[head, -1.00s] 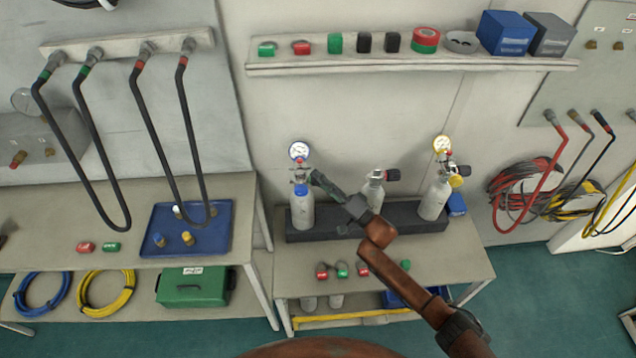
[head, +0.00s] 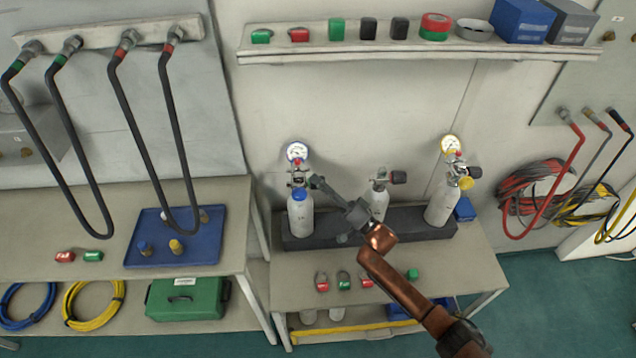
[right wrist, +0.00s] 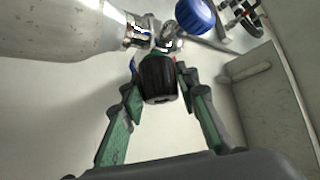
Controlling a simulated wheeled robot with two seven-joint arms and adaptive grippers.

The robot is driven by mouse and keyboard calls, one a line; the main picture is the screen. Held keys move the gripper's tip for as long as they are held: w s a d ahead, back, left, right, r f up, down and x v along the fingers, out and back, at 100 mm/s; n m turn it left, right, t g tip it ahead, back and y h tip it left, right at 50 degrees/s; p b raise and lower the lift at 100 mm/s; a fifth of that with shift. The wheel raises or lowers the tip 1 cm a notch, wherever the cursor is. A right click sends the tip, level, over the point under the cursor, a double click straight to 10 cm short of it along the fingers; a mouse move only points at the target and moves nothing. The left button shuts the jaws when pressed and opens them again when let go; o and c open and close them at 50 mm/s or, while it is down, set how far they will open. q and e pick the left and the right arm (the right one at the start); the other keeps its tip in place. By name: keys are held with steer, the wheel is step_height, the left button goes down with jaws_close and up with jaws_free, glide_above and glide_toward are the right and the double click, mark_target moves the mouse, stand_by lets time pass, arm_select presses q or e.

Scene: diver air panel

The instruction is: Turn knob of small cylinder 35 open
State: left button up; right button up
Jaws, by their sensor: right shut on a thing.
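Three small grey-white cylinders stand in a dark rack (head: 410,222): a left one (head: 300,218) with a blue collar and blue-rimmed gauge, a middle one (head: 378,203), and a right one (head: 440,204) with a yellow-rimmed gauge. I cannot read which is 35. My right gripper (head: 317,183) is at the left cylinder's valve, coming from the right. In the right wrist view its green-padded fingers are shut on a black ribbed knob (right wrist: 157,80) beside a cylinder's neck (right wrist: 125,25). The knob's turn position cannot be told. My left gripper is not in view.
Several red and green tagged pieces lie along the front of the bench (head: 450,265). A blue tray (head: 215,250) is on the left bench, below hanging black hoses (head: 140,130).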

steer(key=shift+d+f, duration=0.1)
steer(key=o, duration=1.2)
steer(key=v, duration=1.2)
